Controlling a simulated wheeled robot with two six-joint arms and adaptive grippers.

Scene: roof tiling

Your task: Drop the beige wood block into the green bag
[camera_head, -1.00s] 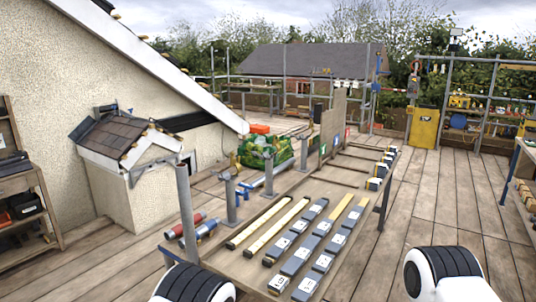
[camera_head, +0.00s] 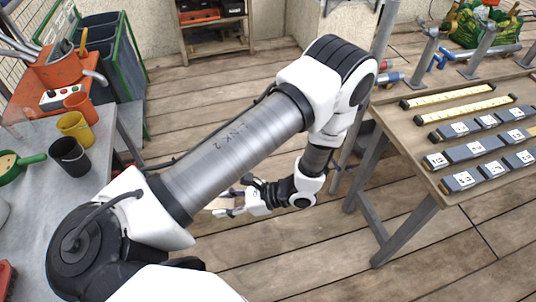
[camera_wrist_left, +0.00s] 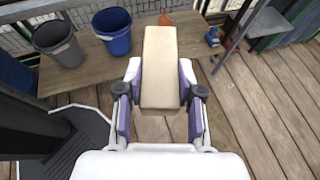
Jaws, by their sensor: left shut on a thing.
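The beige wood block (camera_wrist_left: 160,68) stands out between the fingers of my left gripper (camera_wrist_left: 160,100) in the left wrist view. The gripper is shut on it, with one finger on each side. In the head view my left gripper (camera_head: 232,203) is small and partly behind my arm, above the plank floor, and the block (camera_head: 219,203) shows as a pale piece at its tip. The green bag (camera_head: 463,27) is at the top right edge of the head view, beyond the workbench and far from the gripper. My right gripper is out of view.
The workbench (camera_head: 447,190) on the right carries several grey blocks and yellow levels, with metal posts (camera_head: 420,62) behind. The wrist view shows two buckets (camera_wrist_left: 112,30).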

